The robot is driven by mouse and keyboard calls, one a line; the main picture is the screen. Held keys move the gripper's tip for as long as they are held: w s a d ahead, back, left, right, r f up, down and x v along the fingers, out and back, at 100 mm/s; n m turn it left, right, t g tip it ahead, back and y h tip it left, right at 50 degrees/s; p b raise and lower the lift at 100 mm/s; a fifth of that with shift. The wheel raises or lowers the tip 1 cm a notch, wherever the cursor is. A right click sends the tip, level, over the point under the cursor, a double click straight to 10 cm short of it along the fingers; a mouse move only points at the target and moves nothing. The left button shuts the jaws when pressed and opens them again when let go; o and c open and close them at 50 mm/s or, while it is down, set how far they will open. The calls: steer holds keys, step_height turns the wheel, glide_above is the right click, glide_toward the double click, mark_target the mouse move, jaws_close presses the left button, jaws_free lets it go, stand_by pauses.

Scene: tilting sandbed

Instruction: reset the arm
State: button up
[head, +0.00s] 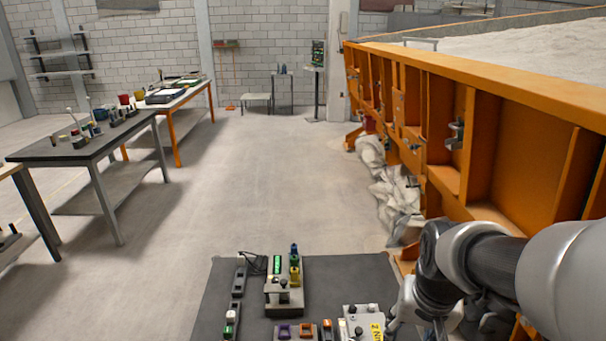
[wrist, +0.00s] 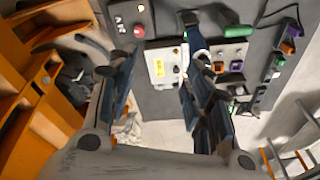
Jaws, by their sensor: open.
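My arm (head: 475,262) reaches in from the right edge of the head view and bends down beside the dark work surface (head: 225,300). My gripper (wrist: 160,45) shows in the wrist view with its two dark fingers spread wide and nothing between them. Beyond the fingers lies a pale control box (wrist: 165,66) with a yellow label. The same labelled box (head: 359,322) shows at the bottom of the head view, close to the left of my arm. I cannot tell whether the fingertips touch anything.
The orange sandbed wall (head: 490,140) runs along the right, close to my arm. A device with a green display (head: 284,290) and several small coloured parts stand on the dark surface. Grey sacks (head: 385,190) lie by the sandbed. Open floor (head: 250,180) stretches ahead; benches (head: 85,145) stand left.

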steer(key=s+a+r+n+t, duration=0.1)
steer(key=s+a+r+n, duration=0.1)
steer(key=s, duration=0.4)
steer(key=s+a+r+n+t, duration=0.1)
steer(key=s+a+r+n, duration=0.1)
steer(key=s+r, duration=0.3)
steer(key=shift+s+a, duration=0.65)
steer(key=shift+s, duration=0.4)
steer(key=shift+f, duration=0.1)
